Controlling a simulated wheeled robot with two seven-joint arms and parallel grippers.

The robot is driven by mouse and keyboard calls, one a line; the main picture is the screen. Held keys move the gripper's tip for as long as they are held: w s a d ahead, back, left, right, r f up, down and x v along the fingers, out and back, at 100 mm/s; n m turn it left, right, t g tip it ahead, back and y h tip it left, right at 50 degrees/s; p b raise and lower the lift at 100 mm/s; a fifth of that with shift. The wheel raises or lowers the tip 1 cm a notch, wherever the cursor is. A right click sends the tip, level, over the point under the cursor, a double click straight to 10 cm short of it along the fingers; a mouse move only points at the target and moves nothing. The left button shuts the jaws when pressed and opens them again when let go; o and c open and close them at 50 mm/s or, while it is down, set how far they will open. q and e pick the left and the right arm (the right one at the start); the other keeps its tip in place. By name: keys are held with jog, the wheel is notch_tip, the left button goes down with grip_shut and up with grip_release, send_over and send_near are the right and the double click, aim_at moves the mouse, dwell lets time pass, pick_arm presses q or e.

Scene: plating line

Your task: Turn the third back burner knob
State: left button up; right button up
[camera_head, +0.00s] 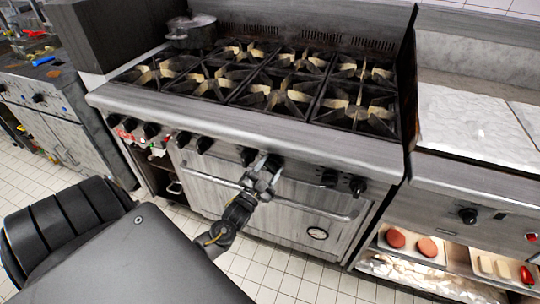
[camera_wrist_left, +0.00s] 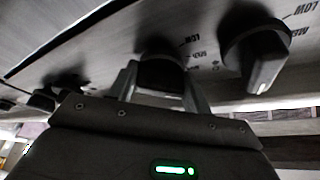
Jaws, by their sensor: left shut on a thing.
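A row of black burner knobs runs along the front panel of the steel range. My left gripper (camera_head: 266,168) reaches the panel right of its middle, with its fingers around one dark knob (camera_head: 275,160). In the left wrist view, that knob (camera_wrist_left: 160,72) sits between the two fingers of the gripper (camera_wrist_left: 160,88), which is shut on it. The fingers and gripper body cover part of the knob, so its pointer angle is unclear. No label shows which burner it serves. My right gripper is not in view.
Another knob (camera_head: 249,156) is close left of the gripper, and one (camera_head: 329,178) is to its right; a neighbouring knob (camera_wrist_left: 255,55) looms in the wrist view. The oven door handle (camera_head: 300,211) runs below. A pot (camera_head: 191,32) stands on the back left of the range.

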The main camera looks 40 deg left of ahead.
pick_arm(q)
jog(key=m+p, duration=0.1)
jog(key=m+h+p, duration=0.1)
jog(key=m, duration=0.1)
jog(key=shift+r+m+g, duration=0.2)
jog(key=shift+m+g, duration=0.1)
jog(key=shift+g, duration=0.1)
jog(key=shift+m+g+h+p, duration=0.3)
jog(key=shift+m+h+p, duration=0.3)
jog(key=shift+m+p, duration=0.35)
jog(key=m+g+p, duration=0.1)
jog(key=m+p, duration=0.1)
jog(key=m, duration=0.1)
jog(key=shift+m+h+p, duration=0.3)
jog(key=shift+m+p, duration=0.05)
jog(key=shift+m, duration=0.1)
jog(key=shift+m+g+p, duration=0.3)
jog(key=shift+m+p, duration=0.2)
jog(key=shift+m, duration=0.1)
jog(key=shift+f+m+g+p, duration=0.2)
jog(key=shift+m+g+p, duration=0.1)
jog(key=shift+m+p, duration=0.35)
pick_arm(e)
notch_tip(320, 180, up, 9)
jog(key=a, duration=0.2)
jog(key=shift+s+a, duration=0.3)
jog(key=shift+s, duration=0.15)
